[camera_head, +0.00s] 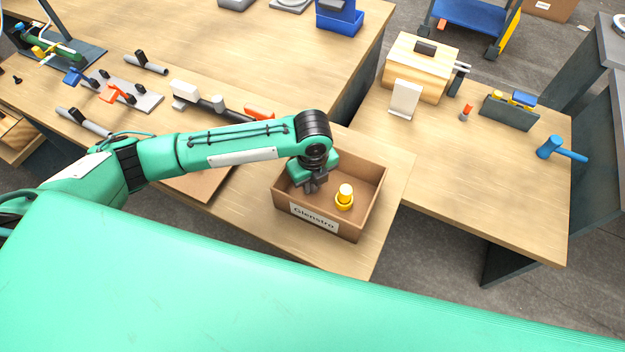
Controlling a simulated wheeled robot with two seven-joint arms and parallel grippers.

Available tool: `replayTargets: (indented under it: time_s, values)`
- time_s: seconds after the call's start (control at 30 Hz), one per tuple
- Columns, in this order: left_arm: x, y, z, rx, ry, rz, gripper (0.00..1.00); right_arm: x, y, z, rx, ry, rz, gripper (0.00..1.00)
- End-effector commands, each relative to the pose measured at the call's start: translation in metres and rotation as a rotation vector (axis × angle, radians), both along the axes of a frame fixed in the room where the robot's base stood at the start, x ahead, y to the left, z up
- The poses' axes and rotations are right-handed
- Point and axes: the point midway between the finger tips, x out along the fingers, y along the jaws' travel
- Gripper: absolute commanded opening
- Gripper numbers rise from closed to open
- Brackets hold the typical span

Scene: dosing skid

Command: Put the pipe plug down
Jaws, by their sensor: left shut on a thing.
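My left gripper (316,186) reaches down into an open brown box (363,226) with a white label reading "Glenstro" or similar on its front. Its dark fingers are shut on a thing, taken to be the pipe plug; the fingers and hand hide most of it. A yellow piece with a pale top (344,198) stands upright in the box just right of the fingers; it looks apart from them. I cannot tell whether the held thing touches the box floor. My right gripper is not in view.
The box stands near the front right end of a wooden table (385,170). To the right, another table holds a wooden case (420,66), a white stand (404,99), a grey holder (508,112) and a blue hammer (560,150). Pipe parts (205,98) lie behind my arm.

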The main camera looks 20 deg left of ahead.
Motion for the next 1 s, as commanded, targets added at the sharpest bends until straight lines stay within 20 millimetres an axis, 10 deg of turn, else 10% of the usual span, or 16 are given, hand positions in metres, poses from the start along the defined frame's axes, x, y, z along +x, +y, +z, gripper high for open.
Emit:
replayTargets:
  time_s: [0.1, 0.13, 0.23, 0.63, 1.0]
  values:
    - [0.0, 0.0, -0.003, 0.001, 0.001, 0.0, 0.0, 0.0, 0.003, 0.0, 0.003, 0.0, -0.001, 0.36]
    - [0.0, 0.0, -0.003, 0.0, 0.0, 0.0, 0.28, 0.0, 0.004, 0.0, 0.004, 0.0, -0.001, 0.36]
    - [0.0, 0.0, -0.002, 0.0, 0.0, 0.0, 0.43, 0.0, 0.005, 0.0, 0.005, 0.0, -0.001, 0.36]
    - [0.001, 0.0, 0.007, -0.001, -0.002, 0.0, 0.43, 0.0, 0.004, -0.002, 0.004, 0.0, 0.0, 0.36]
    - [0.001, -0.001, 0.082, -0.001, -0.004, 0.0, 0.43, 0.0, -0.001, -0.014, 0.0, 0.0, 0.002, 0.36]
